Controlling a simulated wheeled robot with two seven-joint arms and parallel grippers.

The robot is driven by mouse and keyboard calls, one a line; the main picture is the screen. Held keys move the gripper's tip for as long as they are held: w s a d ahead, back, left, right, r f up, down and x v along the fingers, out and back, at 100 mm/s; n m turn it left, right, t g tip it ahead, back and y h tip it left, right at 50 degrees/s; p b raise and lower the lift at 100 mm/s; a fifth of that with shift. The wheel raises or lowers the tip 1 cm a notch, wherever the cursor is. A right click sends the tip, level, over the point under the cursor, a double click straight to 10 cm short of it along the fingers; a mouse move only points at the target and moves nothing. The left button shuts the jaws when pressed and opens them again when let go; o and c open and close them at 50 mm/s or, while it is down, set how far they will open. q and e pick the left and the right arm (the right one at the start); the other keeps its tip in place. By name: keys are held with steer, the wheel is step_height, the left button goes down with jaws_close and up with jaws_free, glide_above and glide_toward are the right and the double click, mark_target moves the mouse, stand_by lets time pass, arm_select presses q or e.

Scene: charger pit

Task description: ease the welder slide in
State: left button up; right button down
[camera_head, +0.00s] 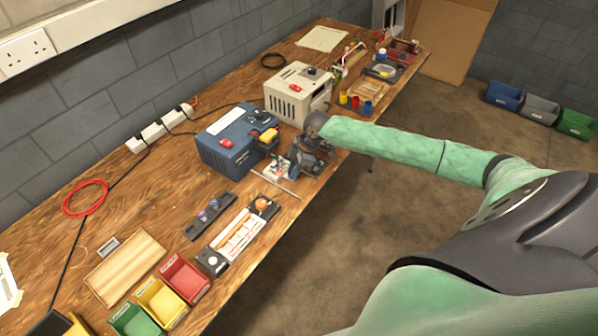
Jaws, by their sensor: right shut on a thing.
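My right gripper (294,170) reaches in from the right and is low over the bench's front edge, just right of the blue machine. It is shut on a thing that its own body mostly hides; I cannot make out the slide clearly. A small white block with red on it (276,170) is right beside the fingers. My left gripper is out of view.
A cream machine (298,92) stands close behind my right gripper. A thin rod (275,184) lies in front of the blue machine. A long white-and-orange fixture (239,234), a dark strip (208,215) and red, yellow and green bins (186,278) are nearer.

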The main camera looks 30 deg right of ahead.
mark_target(283, 171)
steer(key=shift+w+a, duration=0.2)
steer(key=shift+w, duration=0.3)
steer(key=shift+w+a, duration=0.2)
steer(key=shift+w, duration=0.25)
steer(key=shift+w+a, duration=0.1)
steer(key=shift+w, duration=0.15)
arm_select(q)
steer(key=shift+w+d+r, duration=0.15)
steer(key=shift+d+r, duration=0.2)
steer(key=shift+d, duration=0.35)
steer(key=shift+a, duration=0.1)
arm_select(e)
steer(key=shift+r, duration=0.1)
steer(key=c, duration=1.3)
jaws_free()
steer(key=shift+w, duration=0.15)
steer(key=shift+o, duration=0.2)
steer(key=shift+a, duration=0.1)
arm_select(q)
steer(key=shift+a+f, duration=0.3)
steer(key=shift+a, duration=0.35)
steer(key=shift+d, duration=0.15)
arm_select(e)
steer(key=shift+r, duration=0.1)
